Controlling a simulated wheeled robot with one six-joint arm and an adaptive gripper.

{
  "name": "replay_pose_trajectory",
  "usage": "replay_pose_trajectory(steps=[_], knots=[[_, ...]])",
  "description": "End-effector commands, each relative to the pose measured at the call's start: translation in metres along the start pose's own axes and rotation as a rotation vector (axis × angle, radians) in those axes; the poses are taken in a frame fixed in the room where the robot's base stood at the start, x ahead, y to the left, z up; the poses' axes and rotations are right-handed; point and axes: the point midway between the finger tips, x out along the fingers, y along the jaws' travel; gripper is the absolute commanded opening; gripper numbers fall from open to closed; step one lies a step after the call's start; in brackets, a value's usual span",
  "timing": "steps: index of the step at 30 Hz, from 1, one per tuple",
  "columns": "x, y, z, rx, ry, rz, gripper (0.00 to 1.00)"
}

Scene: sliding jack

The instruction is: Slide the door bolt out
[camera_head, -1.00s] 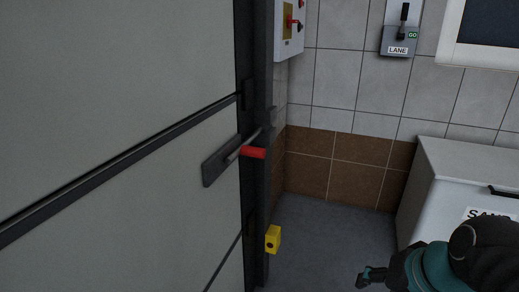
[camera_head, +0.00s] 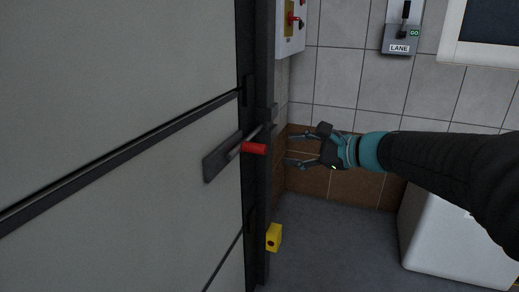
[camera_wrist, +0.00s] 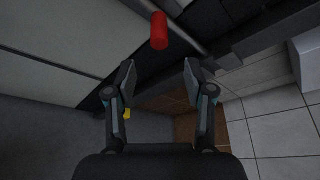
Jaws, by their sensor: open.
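The door bolt is a grey rod with a red handle (camera_head: 254,149), mounted on a dark plate (camera_head: 220,160) at the right edge of the large grey door. The rod runs toward the dark door frame. My gripper (camera_head: 289,149) is open and empty, just right of the red handle with its fingers pointing left at it. In the wrist view the red handle (camera_wrist: 159,31) lies beyond and between the two open fingertips (camera_wrist: 158,72), not touching them.
The dark door frame (camera_head: 261,200) stands beside the bolt. A yellow block (camera_head: 273,237) sits low on it. A control box (camera_head: 290,25) and a LANE lever box (camera_head: 402,40) are on the tiled wall. A white bin (camera_head: 455,245) stands at the right, partly behind my arm.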

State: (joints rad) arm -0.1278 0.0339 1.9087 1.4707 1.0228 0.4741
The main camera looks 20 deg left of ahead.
Motion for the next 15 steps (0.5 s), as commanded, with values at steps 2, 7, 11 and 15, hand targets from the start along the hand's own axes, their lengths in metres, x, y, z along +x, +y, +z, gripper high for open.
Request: replay_pose_trajectory(steps=[2,7,11,15], knots=[[0.015,0.001,0.001,-0.001,-0.002,0.005,0.53],[0.047,0.002,0.001,-0.001,-0.002,0.006,0.53],[0.071,0.001,0.001,-0.002,-0.001,0.005,0.53],[0.094,0.001,0.001,-0.002,-0.001,0.004,0.53]])
